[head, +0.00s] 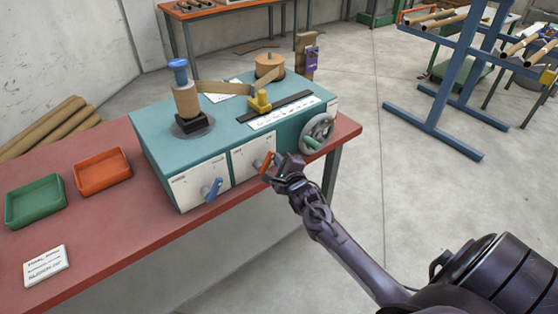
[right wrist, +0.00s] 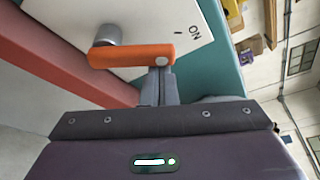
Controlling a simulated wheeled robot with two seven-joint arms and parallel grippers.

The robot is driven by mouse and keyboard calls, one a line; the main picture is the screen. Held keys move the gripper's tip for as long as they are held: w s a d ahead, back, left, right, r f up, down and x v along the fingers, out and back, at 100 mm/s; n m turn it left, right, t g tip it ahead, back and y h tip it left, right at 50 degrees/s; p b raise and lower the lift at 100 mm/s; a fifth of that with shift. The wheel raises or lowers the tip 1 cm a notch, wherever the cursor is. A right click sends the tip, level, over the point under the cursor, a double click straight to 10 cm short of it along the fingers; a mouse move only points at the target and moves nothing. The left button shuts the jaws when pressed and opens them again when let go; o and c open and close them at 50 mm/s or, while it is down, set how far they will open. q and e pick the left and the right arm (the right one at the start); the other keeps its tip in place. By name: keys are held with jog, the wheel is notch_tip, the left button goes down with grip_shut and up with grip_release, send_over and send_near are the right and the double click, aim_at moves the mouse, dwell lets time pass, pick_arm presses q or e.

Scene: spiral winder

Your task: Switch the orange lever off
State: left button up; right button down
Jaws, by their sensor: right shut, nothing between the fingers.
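The orange lever (head: 267,162) is on a white panel on the front of the teal winder (head: 215,97). In the right wrist view the orange lever (right wrist: 130,55) extends from a grey round hub, with its free end by a mark and the word ON on the panel (right wrist: 185,25). My right gripper (head: 279,163) is at the lever; its fingers (right wrist: 161,85) are shut and empty, with their tips at the lever's free end. Whether they touch it I cannot tell. My left gripper is not in view.
A blue lever (head: 212,190) is on the panel to the left, and a grey handwheel (head: 317,133) is close on the right. Green (head: 35,201) and orange (head: 102,171) trays and a white card (head: 46,265) lie on the red table (head: 120,220).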

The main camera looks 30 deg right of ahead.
aim_at(267, 162)
jog(key=shift+a+r, duration=0.1)
jog(key=shift+a+r+n+t+h, duration=0.2)
jog(key=shift+a+n, duration=0.1)
jog(key=shift+n, duration=0.3)
jog(key=shift+a+r+n+t+h, duration=0.15)
jog(key=shift+a+n, duration=0.1)
jog(key=shift+n, duration=0.35)
jog(key=shift+s+a+r+n+t+b, duration=0.1)
jog(key=shift+a+r+n+t+b, duration=0.1)
jog(key=shift+a+n+b, duration=0.3)
jog(key=shift+a+r+n+t+b, duration=0.1)
jog(key=shift+n+t+b, duration=0.05)
jog(key=shift+n, duration=0.55)
jog(key=a+n, duration=0.1)
jog(key=n+t+b, duration=0.1)
jog(key=n, duration=0.1)
jog(key=shift+a+n+b, duration=0.3)
jog(key=shift+a, duration=0.05)
jog(key=a+n+t, duration=0.1)
jog(key=n, duration=0.2)
jog(key=shift+s+a+r+b, duration=0.1)
jog(key=shift+a+b, duration=0.05)
jog(key=shift+b, duration=0.25)
jog(key=shift+a, duration=0.4)
